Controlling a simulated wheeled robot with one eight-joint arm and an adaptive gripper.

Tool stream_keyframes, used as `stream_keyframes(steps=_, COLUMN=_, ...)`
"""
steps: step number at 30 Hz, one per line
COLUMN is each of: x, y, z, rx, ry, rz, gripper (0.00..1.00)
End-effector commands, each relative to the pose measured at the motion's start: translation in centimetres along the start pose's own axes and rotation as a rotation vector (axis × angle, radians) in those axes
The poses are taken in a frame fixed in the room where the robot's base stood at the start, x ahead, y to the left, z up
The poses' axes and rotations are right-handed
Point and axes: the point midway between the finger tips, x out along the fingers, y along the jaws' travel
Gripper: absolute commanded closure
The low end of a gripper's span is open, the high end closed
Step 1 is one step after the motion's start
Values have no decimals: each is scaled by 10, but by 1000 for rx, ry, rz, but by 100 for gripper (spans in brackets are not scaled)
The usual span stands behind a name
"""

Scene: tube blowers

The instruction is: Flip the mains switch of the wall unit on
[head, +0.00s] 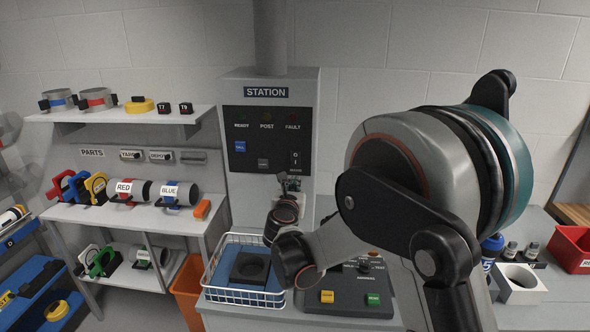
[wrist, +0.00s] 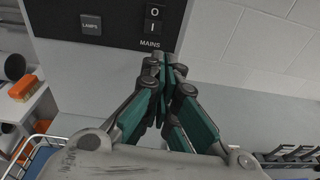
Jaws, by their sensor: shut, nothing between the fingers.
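The wall unit (head: 305,88), headed STATION, stands against the back wall with a black panel on its front. The mains switch (head: 294,160) is a black rocker marked O above and I below, at the panel's lower right. In the wrist view the mains switch (wrist: 153,19) shows at the top, with MAINS printed under it. I cannot tell which way it is rocked. My gripper (head: 290,181) is shut and empty, just below the panel; in the wrist view its fingertips (wrist: 163,60) are below the MAINS label, seemingly apart from the switch.
The READY, POST and FAULT lamps (head: 266,126) look dark. A blue button (head: 240,147) and a LAMPS button (wrist: 90,25) lie left of the switch. A wire basket (head: 246,296) and a control box (head: 345,302) stand on the bench below. Shelves (head: 130,115) are at left.

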Motion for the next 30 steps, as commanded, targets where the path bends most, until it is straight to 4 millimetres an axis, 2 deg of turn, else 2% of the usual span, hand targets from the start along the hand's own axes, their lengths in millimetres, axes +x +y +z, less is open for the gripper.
stream_keyframes(steps=1, x=0, y=8, z=-2, rx=-24, ry=-6, rz=10, gripper=100)
stream_keyframes(steps=4, x=0, y=14, z=-5, rx=-52, ry=-12, rz=19, gripper=100)
stream_keyframes(steps=17, x=3, y=15, z=-6, rx=-57, ry=-13, rz=21, gripper=100)
stream_keyframes(steps=23, x=28, y=15, z=-6, rx=-56, ry=-13, rz=20, gripper=100)
stream_keyframes(steps=30, x=75, y=16, z=-6, rx=-56, ry=-13, rz=19, gripper=100)
